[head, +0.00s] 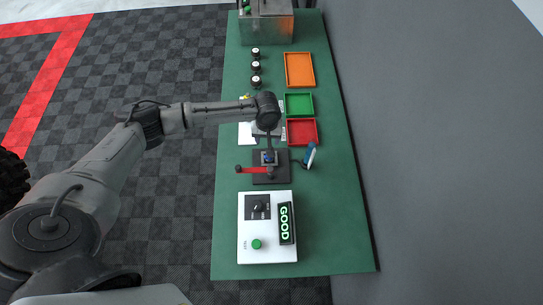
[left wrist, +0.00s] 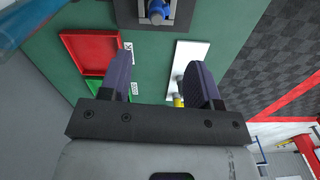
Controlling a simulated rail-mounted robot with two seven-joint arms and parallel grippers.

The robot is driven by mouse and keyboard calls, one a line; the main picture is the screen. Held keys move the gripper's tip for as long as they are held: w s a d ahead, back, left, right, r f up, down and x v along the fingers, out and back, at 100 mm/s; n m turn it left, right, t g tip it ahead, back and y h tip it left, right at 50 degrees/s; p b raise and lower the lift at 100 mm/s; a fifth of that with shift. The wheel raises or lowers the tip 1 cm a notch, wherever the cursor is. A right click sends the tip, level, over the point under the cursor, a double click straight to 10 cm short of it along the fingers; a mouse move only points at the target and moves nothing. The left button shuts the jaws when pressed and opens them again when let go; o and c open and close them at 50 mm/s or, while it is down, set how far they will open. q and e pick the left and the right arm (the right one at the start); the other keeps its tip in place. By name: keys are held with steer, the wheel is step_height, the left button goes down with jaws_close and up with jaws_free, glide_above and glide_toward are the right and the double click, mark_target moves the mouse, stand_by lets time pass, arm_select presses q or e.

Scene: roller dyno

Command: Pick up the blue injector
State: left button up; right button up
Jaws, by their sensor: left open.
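The blue injector (head: 268,157) sits upright in a small clamp on a black base with a red lever (head: 252,170). In the left wrist view the injector (left wrist: 156,11) shows at the top edge, partly cut off, in its dark holder. My left gripper (head: 268,137) hangs over the bench just beyond the injector, on its tray side. The left wrist view shows its two fingers (left wrist: 161,80) apart with nothing between them. The fingers are clear of the injector. My right gripper is in neither view.
A blue and white upright device (head: 310,155) stands right of the base. A white box with a lit GOOD display (head: 286,223) is in front. Red (head: 302,132), green (head: 299,105) and orange (head: 300,69) trays line the right side.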

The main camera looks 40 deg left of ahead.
arm_select(q)
step_height(320, 180, down, 9)
steer(key=shift+r, duration=0.2)
steer(key=shift+w+d+f, duration=0.1)
steer(key=shift+d+f, duration=0.05)
steer(key=shift+f, duration=1.15)
steer(key=shift+d+f, duration=0.15)
steer(key=shift+f, duration=1.15)
steer(key=shift+c, duration=0.3)
jaws_close()
steer(key=shift+r, duration=0.1)
